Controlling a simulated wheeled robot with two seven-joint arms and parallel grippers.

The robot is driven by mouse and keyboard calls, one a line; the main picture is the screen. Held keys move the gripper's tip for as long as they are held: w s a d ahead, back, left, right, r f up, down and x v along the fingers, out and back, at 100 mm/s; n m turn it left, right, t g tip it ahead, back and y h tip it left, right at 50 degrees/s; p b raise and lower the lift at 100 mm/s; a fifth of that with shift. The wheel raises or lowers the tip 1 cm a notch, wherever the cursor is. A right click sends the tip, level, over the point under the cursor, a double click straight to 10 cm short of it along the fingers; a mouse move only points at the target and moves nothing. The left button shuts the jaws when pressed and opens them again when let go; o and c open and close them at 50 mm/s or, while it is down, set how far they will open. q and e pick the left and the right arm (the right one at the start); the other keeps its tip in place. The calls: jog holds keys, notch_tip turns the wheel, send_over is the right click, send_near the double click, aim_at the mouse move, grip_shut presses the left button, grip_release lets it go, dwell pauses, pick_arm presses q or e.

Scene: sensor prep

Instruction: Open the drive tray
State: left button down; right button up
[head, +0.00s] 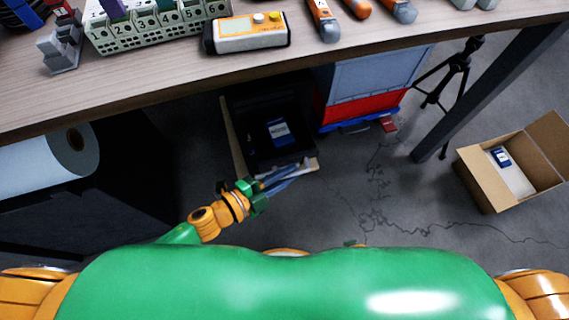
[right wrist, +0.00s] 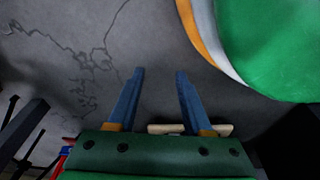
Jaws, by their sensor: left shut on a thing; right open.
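The drive tray (head: 235,140) is under the table, a dark open-topped drawer with a pale wooden side edge and front. It stands pulled out enough that I see inside, where a blue and white drive box (head: 279,130) lies. My left gripper (head: 299,171) reaches in from the lower left and is shut at the tray's front edge; its fingers hide the exact grip point. My right gripper (right wrist: 160,73) is open and empty above the grey floor in the right wrist view. A pale wooden edge (right wrist: 222,130) shows behind its fingers; I cannot tell how far away.
The table (head: 130,95) overhangs the tray. A red, blue and grey container (head: 365,85) stands right of the tray. A table leg (head: 480,95), tripod (head: 457,70) and open cardboard box (head: 490,185) are further right.

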pick_arm(q)
jog(key=shift+a+f, duration=0.1)
jog(key=shift+f, duration=0.05)
jog(key=c, duration=1.2)
grip_release()
jog(key=shift+w, duration=0.1)
jog(key=shift+o, duration=0.2)
jog(key=p+v, duration=0.1)
jog(key=v, duration=0.6)
pick_arm(e)
jog(key=shift+s+d, duration=0.4)
jog(key=shift+s, duration=0.05)
